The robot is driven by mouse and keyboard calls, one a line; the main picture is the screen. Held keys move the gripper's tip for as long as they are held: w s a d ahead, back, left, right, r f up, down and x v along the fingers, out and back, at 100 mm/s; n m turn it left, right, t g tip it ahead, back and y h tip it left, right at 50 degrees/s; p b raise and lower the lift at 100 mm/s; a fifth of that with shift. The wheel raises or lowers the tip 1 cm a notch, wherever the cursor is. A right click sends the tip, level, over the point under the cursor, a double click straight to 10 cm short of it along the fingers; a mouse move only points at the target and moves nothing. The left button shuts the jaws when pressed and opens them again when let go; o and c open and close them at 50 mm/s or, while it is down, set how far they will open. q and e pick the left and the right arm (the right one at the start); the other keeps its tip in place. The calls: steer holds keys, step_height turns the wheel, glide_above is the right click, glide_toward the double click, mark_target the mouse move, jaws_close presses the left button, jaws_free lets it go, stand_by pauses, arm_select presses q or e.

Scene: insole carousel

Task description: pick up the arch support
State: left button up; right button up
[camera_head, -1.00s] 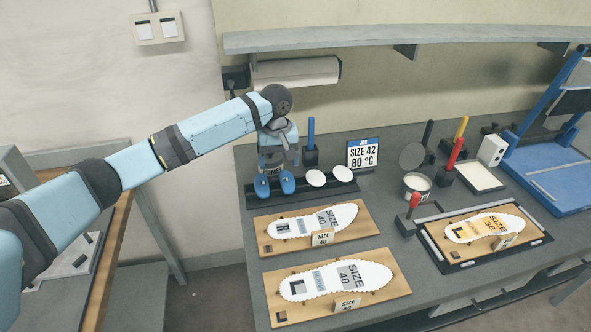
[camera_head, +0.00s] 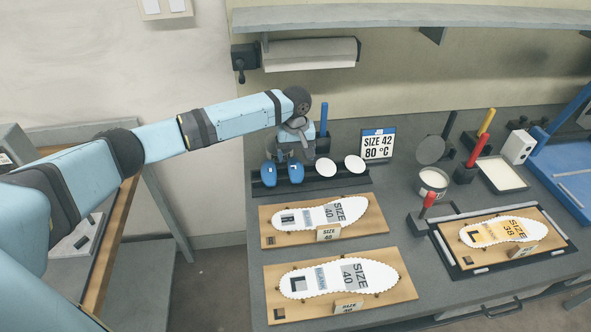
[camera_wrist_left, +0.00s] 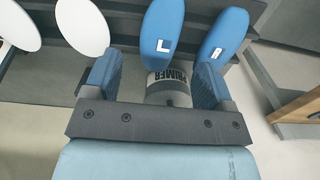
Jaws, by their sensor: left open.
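Two blue arch supports stand side by side in a dark rack (camera_head: 312,187). The left one in the head view (camera_head: 268,174) and the right one (camera_head: 296,172) are both upright. The wrist view shows one marked L (camera_wrist_left: 180,28) and another with a small white mark (camera_wrist_left: 222,38). My left gripper (camera_head: 289,155) is open, just behind and above them. In the wrist view its two blue fingers (camera_wrist_left: 157,82) stand apart, with a can labelled PRIMER (camera_wrist_left: 168,88) seen between them. The supports lie beyond the fingertips, and I cannot tell whether anything touches. My right gripper is not in view.
Two white round pads (camera_head: 326,168) (camera_head: 355,165) share the rack. A blue-handled tool (camera_head: 324,118) and a SIZE 42 sign (camera_head: 378,145) stand behind. Insole boards (camera_head: 375,225) (camera_head: 405,288) lie in front.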

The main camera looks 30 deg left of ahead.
mark_target(296, 168)
arm_select(q)
step_height(296, 168, down, 5)
steer(key=shift+w+r, duration=0.1)
steer(key=c, duration=1)
